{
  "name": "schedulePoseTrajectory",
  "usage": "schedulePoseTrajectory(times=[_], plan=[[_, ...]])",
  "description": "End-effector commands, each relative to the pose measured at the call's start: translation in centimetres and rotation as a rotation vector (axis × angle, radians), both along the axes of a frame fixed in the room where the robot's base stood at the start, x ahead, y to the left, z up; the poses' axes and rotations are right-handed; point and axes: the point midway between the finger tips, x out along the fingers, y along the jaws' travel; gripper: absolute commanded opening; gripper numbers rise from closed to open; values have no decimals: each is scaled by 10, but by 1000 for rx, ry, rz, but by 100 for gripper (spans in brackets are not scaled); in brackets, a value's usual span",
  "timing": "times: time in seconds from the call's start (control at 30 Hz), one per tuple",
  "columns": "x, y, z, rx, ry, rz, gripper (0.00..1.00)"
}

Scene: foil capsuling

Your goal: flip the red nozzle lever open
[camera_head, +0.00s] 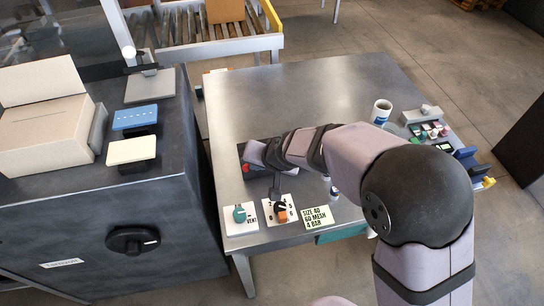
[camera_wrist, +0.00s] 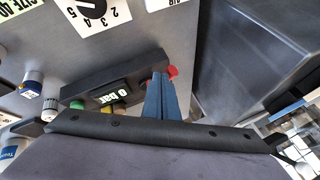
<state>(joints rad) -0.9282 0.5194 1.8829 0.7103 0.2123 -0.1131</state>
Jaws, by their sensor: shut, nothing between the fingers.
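The red lever (camera_wrist: 173,71) shows as a small red piece at the right end of a dark unit (camera_wrist: 115,75) in the wrist view. The unit has a display reading "0 bar" (camera_wrist: 112,97). My gripper (camera_wrist: 160,77) is shut and empty, its blue-grey fingers in front of the unit's right end, just left of the red piece. They partly cover it, and I cannot tell whether they touch it. In the head view a bit of red (camera_head: 246,168) shows at the unit's left side, and my wrist hides much of the unit.
A numbered dial (camera_head: 281,212), a teal knob on a vent plate (camera_head: 240,214) and a green card reading 4 bar (camera_head: 318,217) lie near the table's front edge. A white cup (camera_head: 381,112) stands to the right. The table's (camera_head: 290,90) back middle is clear.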

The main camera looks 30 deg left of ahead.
Motion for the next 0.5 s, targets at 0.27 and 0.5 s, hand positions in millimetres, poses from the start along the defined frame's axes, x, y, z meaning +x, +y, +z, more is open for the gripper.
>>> schedulePoseTrajectory(times=[0.27,0.5], plan=[[-9,15,0,-1,2,3,0],[-13,29,0,-2,2,3,0]])
